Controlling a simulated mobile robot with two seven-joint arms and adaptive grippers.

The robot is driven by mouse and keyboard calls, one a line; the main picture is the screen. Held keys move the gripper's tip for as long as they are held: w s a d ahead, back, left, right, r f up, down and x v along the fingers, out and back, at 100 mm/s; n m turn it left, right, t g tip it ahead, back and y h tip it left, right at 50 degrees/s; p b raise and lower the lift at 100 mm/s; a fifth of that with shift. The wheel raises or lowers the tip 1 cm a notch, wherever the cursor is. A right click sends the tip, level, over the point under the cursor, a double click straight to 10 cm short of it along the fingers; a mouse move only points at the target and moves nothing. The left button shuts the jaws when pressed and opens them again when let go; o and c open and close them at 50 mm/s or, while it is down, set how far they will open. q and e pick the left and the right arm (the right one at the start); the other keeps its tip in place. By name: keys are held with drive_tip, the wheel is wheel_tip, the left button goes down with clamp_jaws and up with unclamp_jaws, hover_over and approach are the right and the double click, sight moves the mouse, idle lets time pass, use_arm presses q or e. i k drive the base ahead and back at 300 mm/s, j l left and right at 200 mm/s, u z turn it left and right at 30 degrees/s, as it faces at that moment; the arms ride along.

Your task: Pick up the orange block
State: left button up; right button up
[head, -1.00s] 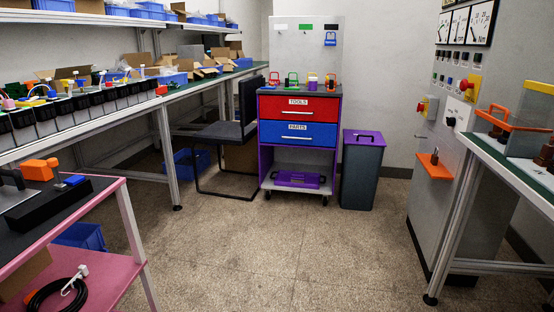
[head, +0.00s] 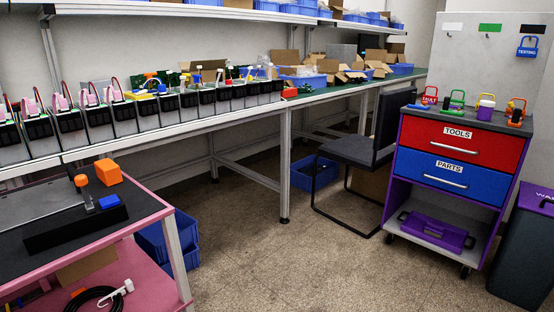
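An orange block (head: 108,172) sits on the dark top of the pink cart (head: 150,206) at the lower left of the head view. The orange block appears apart from the base, toward the back of the cart top. Neither of my grippers shows in the view.
A long workbench (head: 240,103) with several black devices runs behind the cart. A chair (head: 360,150), a red and blue tool cabinet (head: 455,160) and a bin (head: 525,245) stand to the right. Blue crates (head: 170,245) lie by the cart. The floor (head: 300,260) in the middle is clear.

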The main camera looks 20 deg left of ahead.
sight(108, 172)
drive_tip(key=i+l+u, duration=0.15)
drive_tip(key=u, duration=0.25)
drive_tip(key=i+l+u, duration=0.15)
drive_tip(key=l+u, duration=0.2)
drive_tip(key=i+l+u, duration=0.1)
drive_tip(key=l+u, duration=0.3)
drive_tip(key=j, duration=0.1)
